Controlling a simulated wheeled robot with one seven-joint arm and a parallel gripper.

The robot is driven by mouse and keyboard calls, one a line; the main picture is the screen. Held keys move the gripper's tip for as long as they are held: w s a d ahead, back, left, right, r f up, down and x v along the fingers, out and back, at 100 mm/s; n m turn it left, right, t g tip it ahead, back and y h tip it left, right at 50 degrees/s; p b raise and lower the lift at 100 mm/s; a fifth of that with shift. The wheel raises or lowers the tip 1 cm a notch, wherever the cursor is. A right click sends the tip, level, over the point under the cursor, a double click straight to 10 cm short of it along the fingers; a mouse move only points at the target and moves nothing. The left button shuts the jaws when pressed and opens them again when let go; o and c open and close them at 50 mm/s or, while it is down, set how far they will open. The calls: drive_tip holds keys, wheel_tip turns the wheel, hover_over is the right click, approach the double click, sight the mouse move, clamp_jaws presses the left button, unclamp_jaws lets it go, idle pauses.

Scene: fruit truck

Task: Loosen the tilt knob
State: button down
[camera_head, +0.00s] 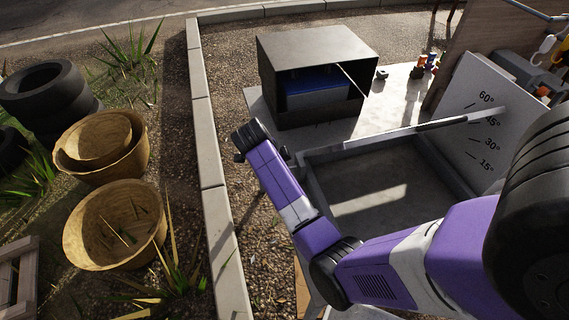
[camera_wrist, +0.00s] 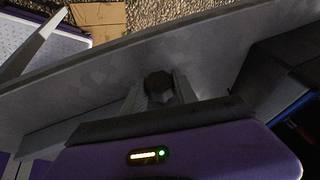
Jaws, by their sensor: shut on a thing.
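The tilt knob (camera_wrist: 158,86) is a small dark, faceted knob on the grey side wall in the wrist view. My gripper (camera_wrist: 160,92) is shut on it, with a finger on either side. In the head view my purple arm reaches toward the left edge of the grey tray (camera_head: 310,185); the knob and fingertips are hidden there. A white angle board (camera_head: 478,135) marked 15° to 60° stands on the right. A light-tipped bar (camera_head: 440,123) crosses above the tray to the board, near the 45° mark.
A dark open box (camera_head: 318,50) holding a blue-topped thing stands behind the tray. Small coloured items (camera_head: 428,62) lie at the back right. Two wicker baskets (camera_head: 115,225) and black tyres (camera_head: 45,90) sit left of the kerb. A cardboard piece (camera_wrist: 100,20) shows in the wrist view.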

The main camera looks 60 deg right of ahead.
drive_tip(key=shift+w+d+n+g+y, duration=0.1)
drive_tip(key=shift+n+g+y, duration=0.2)
drive_tip(key=shift+g+y, duration=0.7)
drive_tip(key=shift+n+g+y, duration=0.3)
drive_tip(key=shift+g+y, duration=0.4)
drive_tip(key=shift+y, duration=0.3)
drive_tip(key=shift+g+y+b, duration=0.6)
drive_tip(key=shift+g+y, duration=0.2)
drive_tip(key=shift+n+g, duration=0.3)
drive_tip(key=shift+s+f+g+y+b, duration=0.1)
drive_tip(key=shift+s+g+y+b, duration=0.1)
drive_tip(key=shift+g+y+b, duration=0.6)
drive_tip(key=c, duration=1)
unclamp_jaws()
drive_tip(key=shift+w, duration=0.15)
drive_tip(key=shift+t+h+p, duration=0.5)
drive_tip(key=shift+t+p, duration=0.2)
